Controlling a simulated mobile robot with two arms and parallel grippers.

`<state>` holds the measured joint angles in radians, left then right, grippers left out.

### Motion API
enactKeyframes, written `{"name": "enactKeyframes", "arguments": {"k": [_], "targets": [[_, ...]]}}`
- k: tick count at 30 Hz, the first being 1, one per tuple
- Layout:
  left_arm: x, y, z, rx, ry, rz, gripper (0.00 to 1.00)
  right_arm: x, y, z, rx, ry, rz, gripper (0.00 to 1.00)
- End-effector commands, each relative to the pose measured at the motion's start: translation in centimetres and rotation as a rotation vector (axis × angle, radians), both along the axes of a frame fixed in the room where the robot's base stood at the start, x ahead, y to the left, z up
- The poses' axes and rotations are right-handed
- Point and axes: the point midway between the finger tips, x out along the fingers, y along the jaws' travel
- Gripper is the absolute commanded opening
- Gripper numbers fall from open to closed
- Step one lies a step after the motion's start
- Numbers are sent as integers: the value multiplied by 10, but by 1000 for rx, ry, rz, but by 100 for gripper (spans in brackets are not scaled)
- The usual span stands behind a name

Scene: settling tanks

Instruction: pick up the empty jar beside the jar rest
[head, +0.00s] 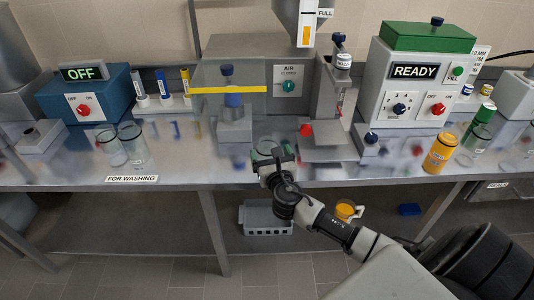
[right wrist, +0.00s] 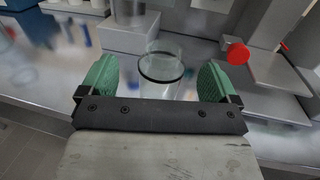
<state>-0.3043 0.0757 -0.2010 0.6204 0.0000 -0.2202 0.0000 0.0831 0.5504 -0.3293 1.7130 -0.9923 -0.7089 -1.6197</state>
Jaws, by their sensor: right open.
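A clear, empty-looking glass jar with a dark band stands upright on the bench in the right wrist view (right wrist: 161,72). In the head view the jar (head: 265,146) is partly hidden behind my right gripper. My right gripper (head: 273,160) is at the bench's front edge. Its green-padded fingers are open in the wrist view (right wrist: 160,84), one on each side of the jar, with a gap on both sides. A grey stand with a flat plate (head: 322,154) is just right of the jar; I cannot tell whether it is the jar rest. My left gripper is not in view.
Two clear jars (head: 134,148) stand near the FOR WASHING label. A red knob (head: 305,130) is close right of the gripper. A clear-shielded AIR unit (head: 262,50) stands behind. An orange-filled jar (head: 440,152) is at the right. A grey crate (head: 262,220) is below the bench.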

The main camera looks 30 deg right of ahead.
Motion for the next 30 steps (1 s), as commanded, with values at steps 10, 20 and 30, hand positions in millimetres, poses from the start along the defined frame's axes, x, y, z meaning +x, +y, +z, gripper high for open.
{"name": "enactKeyframes", "arguments": {"k": [10,20,30], "targets": [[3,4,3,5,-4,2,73,31,-15,-3,3,0,-2,91],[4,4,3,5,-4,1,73,64,-29,-8,6,2,-1,91],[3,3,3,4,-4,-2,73,64,-30,-8,6,2,0,71]]}}
